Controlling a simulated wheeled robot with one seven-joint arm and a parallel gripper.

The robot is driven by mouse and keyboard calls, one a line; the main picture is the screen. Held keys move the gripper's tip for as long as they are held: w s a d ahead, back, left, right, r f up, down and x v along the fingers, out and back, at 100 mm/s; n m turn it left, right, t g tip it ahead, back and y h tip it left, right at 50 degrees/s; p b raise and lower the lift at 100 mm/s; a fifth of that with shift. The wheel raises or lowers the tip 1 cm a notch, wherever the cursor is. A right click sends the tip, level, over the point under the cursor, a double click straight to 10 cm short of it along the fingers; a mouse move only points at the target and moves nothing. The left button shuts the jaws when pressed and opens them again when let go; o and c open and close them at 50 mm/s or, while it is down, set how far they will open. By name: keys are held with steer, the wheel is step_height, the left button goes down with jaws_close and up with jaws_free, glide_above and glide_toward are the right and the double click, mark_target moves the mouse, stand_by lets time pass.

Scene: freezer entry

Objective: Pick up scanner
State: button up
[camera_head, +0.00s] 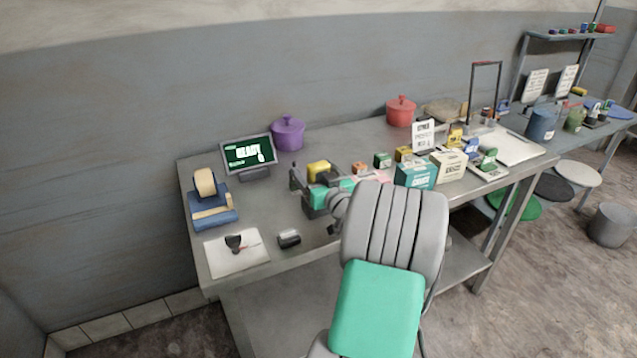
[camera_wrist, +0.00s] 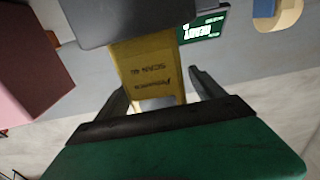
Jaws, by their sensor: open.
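The scanner (camera_wrist: 150,70) shows in the wrist view as a yellow body with dark printed lettering and a dark grey part at its upper end. In the head view a yellow-topped piece of it (camera_head: 318,168) shows just beyond my gripper, on the table's left half; the rest is hidden behind my arm. My gripper (camera_wrist: 160,88) is open, with one dark finger on each side of the scanner's yellow body. I cannot tell whether either finger touches it. The scanner's lower end is hidden behind the gripper's dark and green body.
A screen (camera_head: 248,153) and purple pot (camera_head: 288,133) stand behind; a tape dispenser (camera_head: 210,200) is left. A small dark item (camera_head: 289,238) and a white sheet (camera_head: 222,262) lie near the front edge. Several small boxes, including a teal one (camera_head: 414,175), crowd the right side.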

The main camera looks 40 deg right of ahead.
steer(key=shift+c, duration=0.4)
steer(key=shift+d, duration=0.1)
steer(key=c, duration=1.6)
